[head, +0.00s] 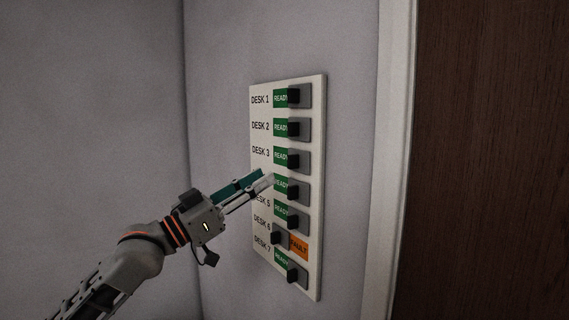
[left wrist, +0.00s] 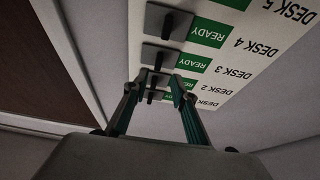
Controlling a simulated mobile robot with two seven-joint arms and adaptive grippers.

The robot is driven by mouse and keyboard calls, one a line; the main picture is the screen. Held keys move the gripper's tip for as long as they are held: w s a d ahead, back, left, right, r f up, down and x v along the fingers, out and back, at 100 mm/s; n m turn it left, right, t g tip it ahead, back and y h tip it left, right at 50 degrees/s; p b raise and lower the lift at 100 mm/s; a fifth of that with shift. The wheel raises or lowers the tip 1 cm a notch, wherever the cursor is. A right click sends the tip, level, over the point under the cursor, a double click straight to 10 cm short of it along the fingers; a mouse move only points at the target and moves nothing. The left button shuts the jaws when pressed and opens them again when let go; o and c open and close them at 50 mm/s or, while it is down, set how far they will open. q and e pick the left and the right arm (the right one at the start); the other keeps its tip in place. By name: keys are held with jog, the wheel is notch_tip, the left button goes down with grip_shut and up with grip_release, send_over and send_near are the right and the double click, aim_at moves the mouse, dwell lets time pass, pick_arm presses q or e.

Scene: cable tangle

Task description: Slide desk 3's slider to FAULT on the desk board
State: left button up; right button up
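The desk board (head: 315,200) is a pale panel on the wall with a column of black-knobbed sliders. Desk 3's slider (head: 294,158) has its knob at the right, with green READY showing to its left. It also shows in the left wrist view (left wrist: 159,58), which sees the board upside down. My left gripper (head: 267,175) is open and empty, its fingertips by the desk 4 row, lower left of desk 3's knob. In the left wrist view its fingers (left wrist: 156,80) are spread apart. The gripper hides the DESK 4 label in the head view. My right gripper is not in view.
Desk 4's slider (head: 292,189) is close to the fingertips and shows READY. Desk 6's slider (head: 276,238) is at the left, showing orange FAULT (head: 299,248). The other rows show READY. A white door frame (head: 390,160) and brown door (head: 490,160) stand at the right.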

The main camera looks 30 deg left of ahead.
aim_at(288, 158)
pick_arm(q)
jog(key=x, duration=0.2)
jog(key=p+x, duration=0.1)
jog(key=x, duration=0.1)
jog(key=r+p+x, duration=0.1)
jog(key=x, duration=0.1)
jog(key=shift+s+d+r, duration=0.1)
jog(key=shift+w+d+r+p, duration=0.15)
jog(key=shift+w+d+p, duration=0.15)
jog(key=shift+w, duration=0.3)
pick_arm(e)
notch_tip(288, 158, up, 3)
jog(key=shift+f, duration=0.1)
pick_arm(q)
grip_shut()
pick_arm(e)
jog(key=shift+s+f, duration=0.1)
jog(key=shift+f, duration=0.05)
